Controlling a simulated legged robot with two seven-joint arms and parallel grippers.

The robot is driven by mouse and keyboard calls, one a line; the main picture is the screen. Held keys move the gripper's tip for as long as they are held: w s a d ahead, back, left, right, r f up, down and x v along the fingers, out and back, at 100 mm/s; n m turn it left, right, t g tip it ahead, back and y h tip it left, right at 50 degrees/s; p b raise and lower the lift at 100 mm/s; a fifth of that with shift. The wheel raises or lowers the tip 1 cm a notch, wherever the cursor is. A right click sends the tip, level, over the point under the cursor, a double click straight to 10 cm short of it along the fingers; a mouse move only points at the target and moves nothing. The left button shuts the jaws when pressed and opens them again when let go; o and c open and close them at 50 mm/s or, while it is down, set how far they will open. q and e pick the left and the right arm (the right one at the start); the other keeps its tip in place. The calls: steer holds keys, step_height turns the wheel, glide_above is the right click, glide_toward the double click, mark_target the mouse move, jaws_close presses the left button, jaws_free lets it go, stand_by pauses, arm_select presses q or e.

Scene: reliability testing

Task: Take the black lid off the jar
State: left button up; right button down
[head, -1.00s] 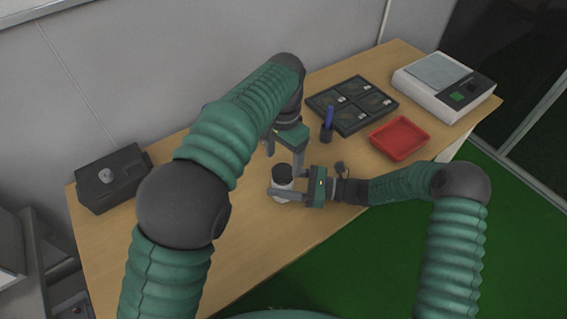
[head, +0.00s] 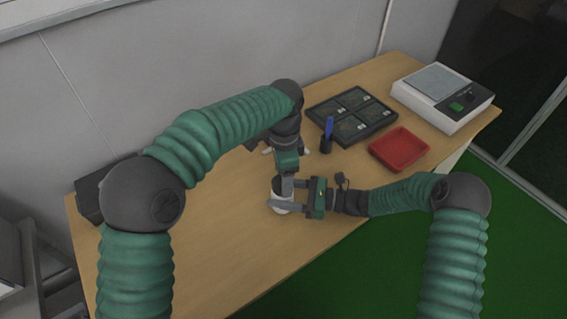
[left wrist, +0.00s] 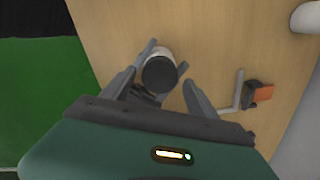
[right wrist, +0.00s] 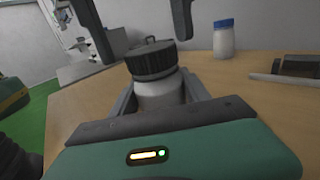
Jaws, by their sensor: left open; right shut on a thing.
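The white jar (head: 284,208) stands upright on the wooden table, with its ribbed black lid (right wrist: 152,61) on top. My right gripper (right wrist: 160,96) is shut around the jar's body from the side, below the lid. My left gripper (left wrist: 160,92) is open and points down above the jar. In the left wrist view the lid (left wrist: 160,74) shows between and beyond its fingers. In the head view the left gripper (head: 286,186) partly hides the lid.
A white bottle with a blue cap (right wrist: 224,38) stands behind the jar. A dark box (head: 90,193) is at the left. The front-left table is clear.

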arm_select(q)
steer(key=shift+f, duration=0.85)
arm_select(e)
steer(key=shift+f, duration=0.1)
arm_select(q)
steer(key=shift+c, duration=0.2)
steer(key=c, duration=1.4)
steer(key=n, duration=1)
steer(key=shift+r, duration=0.25)
steer(key=shift+r, duration=1)
